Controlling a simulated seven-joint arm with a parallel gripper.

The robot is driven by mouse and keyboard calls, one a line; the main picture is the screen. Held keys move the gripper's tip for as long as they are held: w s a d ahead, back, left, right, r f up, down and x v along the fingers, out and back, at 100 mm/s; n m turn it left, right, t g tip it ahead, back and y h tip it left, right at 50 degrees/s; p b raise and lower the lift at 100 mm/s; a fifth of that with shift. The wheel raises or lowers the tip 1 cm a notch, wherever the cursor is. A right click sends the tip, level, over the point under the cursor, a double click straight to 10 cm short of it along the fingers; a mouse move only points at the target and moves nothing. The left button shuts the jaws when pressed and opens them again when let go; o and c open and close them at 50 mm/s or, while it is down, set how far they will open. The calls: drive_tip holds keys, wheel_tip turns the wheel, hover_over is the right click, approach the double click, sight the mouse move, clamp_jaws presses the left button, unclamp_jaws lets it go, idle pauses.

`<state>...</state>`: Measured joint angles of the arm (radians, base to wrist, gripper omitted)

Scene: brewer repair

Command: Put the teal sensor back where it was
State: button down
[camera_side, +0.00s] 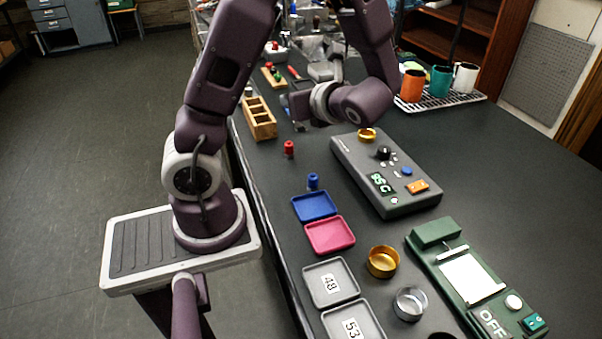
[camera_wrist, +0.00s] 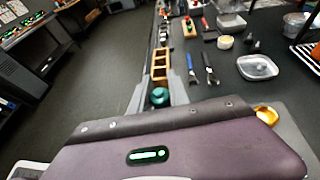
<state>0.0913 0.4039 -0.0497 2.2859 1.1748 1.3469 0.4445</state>
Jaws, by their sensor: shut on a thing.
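The teal sensor (camera_wrist: 159,96) shows in the wrist view as a small round teal piece between the two grey fingers of my gripper (camera_wrist: 160,98). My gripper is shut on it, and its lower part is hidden. In the side view my gripper (camera_side: 300,120) is above the bench between the wooden rack and the grey control box; the sensor cannot be made out there. The grey control box (camera_side: 372,168) has a lit green display, a black knob, blue and orange buttons, and a gold ring at its far end. The wooden rack (camera_side: 260,125) with open compartments stands by the bench edge.
A red piece (camera_side: 289,148) and a blue piece (camera_side: 313,181) stand upright near blue (camera_side: 332,215) and pink (camera_side: 350,245) trays. Grey numbered trays, a gold cup (camera_side: 383,262) and a green scale (camera_side: 432,236) are nearer. Mugs stand on a wire rack (camera_side: 460,99) at right.

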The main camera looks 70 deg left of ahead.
approach(289, 151)
drive_tip(key=x, duration=0.2)
drive_tip(key=r+x, duration=0.1)
drive_tip(key=x, duration=0.2)
drive_tip(key=shift+a, duration=0.55)
drive_tip(key=shift+f, duration=0.25)
drive_tip(key=shift+f, duration=0.4)
drive_tip(key=c, duration=1.3)
unclamp_jaws()
drive_tip(key=shift+f, duration=0.1)
drive_tip(key=shift+o, duration=0.2)
